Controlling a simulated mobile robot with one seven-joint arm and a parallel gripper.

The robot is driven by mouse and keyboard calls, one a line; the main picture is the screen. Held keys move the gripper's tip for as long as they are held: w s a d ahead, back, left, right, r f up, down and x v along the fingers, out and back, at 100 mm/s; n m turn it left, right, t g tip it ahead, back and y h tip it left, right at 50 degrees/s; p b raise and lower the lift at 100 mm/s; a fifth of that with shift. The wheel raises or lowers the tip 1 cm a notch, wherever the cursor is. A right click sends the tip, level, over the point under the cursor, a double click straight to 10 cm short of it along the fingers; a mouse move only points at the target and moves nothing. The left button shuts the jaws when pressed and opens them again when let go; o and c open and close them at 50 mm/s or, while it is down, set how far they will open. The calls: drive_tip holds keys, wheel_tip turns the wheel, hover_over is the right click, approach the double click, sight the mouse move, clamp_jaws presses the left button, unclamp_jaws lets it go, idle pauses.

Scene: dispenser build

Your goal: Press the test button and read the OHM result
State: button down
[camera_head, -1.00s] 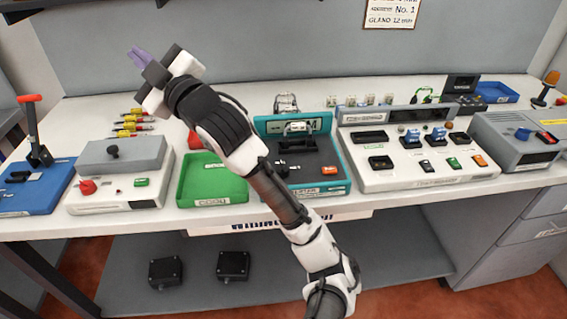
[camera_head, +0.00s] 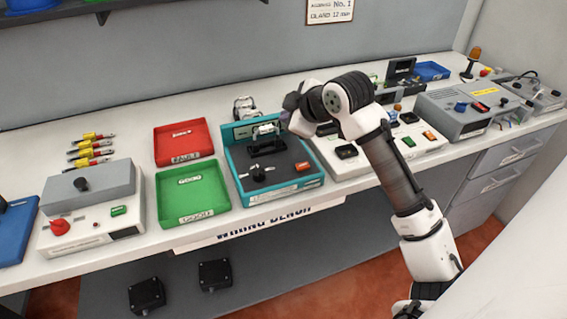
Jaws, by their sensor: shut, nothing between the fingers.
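A teal test station (camera_head: 232,183) stands mid-bench. It has a dark deck, a black clamp-like fixture (camera_head: 266,147) with a metal part at its top, and an orange button (camera_head: 303,166) at the front right. A small pale panel (camera_head: 243,131) is on its back wall; I cannot read any OHM result there.
A red tray (camera_head: 205,153) and a green tray (camera_head: 222,200) sit left of the station. A grey-white box (camera_head: 75,240) with a red knob and green button stands further left. Right, partly behind my arm, are a white panel (camera_head: 425,146) and a grey instrument (camera_head: 440,112).

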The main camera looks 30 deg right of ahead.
drive_tip(key=g, duration=0.1)
hover_over(303, 166)
drive_tip(key=s, duration=0.1)
drive_tip(key=f, duration=0.1)
drive_tip(key=shift+d+f+m, duration=0.15)
drive_tip(key=shift+d+m, duration=0.05)
drive_tip(key=shift+m, duration=0.1)
wheel_tip(303, 166, down, 9)
drive_tip(key=b, duration=0.5)
drive_tip(key=shift+b, duration=0.4)
idle(1.5)
drive_tip(key=shift+f+b, duration=0.3)
drive_tip(key=shift+b, duration=0.1)
drive_tip(key=shift+f+b, duration=0.4)
drive_tip(key=shift+f, duration=0.05)
idle(0.4)
drive_tip(key=shift+r, duration=0.1)
drive_tip(key=shift+r+p, duration=0.55)
drive_tip(key=shift+r, duration=0.2)
